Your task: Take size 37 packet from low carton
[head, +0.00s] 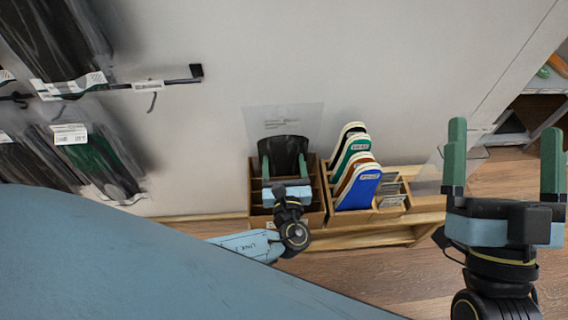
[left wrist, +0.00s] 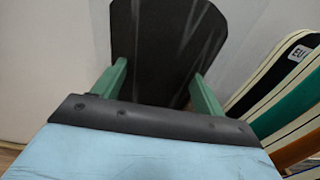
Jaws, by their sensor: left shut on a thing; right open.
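My left gripper (head: 284,168) is over the left compartments of a low wooden carton (head: 256,213) by the wall. Its green fingers are shut on a black packet (head: 284,148), which stands upright between them. In the left wrist view the packet (left wrist: 165,45) rises beyond the fingertips of my left gripper (left wrist: 160,85), dark with a shiny film. No size mark on it is readable. Whether its lower edge is clear of the carton is hidden behind the gripper. My right gripper (head: 506,150) is open and empty at the right, its fingers pointing up.
Colored insoles (head: 358,185) stand in the compartment right of the packet, close to my left gripper. A clear panel (head: 285,118) stands behind the carton. Hanging packets (head: 95,165) are on wall hooks at the left. A blue surface (head: 130,265) fills the lower left.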

